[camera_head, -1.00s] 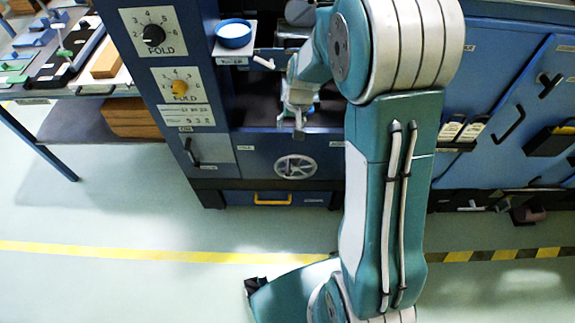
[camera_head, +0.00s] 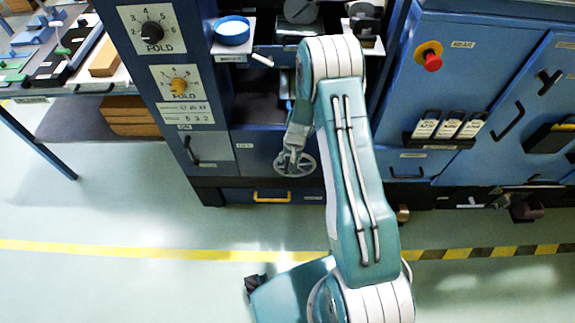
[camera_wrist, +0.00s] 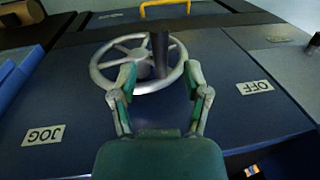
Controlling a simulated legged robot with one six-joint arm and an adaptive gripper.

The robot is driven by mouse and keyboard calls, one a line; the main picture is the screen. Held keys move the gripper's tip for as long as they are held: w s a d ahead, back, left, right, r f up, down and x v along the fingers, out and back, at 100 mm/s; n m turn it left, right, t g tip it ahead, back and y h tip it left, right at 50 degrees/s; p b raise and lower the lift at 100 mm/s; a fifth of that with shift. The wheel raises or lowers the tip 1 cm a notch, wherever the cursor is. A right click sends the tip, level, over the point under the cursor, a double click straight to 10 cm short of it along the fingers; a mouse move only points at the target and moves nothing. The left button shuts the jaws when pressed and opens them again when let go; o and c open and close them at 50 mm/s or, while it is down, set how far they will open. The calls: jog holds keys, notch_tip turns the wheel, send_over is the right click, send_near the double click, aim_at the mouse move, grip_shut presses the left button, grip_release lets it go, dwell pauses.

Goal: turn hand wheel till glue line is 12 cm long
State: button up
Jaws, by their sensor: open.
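The hand wheel (camera_head: 309,164) is a grey spoked wheel on the blue front panel of the machine. In the wrist view the hand wheel (camera_wrist: 113,51) lies just past my fingertips, with a dark upright post standing at its rim between them. My gripper (camera_wrist: 158,82) is open, its two green-padded fingers apart on either side of that post and holding nothing. In the head view my gripper (camera_head: 293,158) is in front of the wheel's left part and hides some of it. Whether a finger touches the wheel cannot be told. No glue line can be made out.
Labels JOG (camera_wrist: 43,136) and OFF (camera_wrist: 254,87) flank the wheel. A yellow drawer handle (camera_head: 271,197) is below it. Two FOLD dials (camera_head: 152,32) are on the left column. A red button (camera_head: 432,62) is at the right. A blue round dish (camera_head: 233,31) stands above.

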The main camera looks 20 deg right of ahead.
aim_at(287, 166)
jog(key=f, duration=0.4)
jog(key=shift+w+a, duration=0.1)
jog(key=shift+a, duration=0.2)
grip_shut()
jog(key=shift+d, duration=0.2)
dwell(0.6)
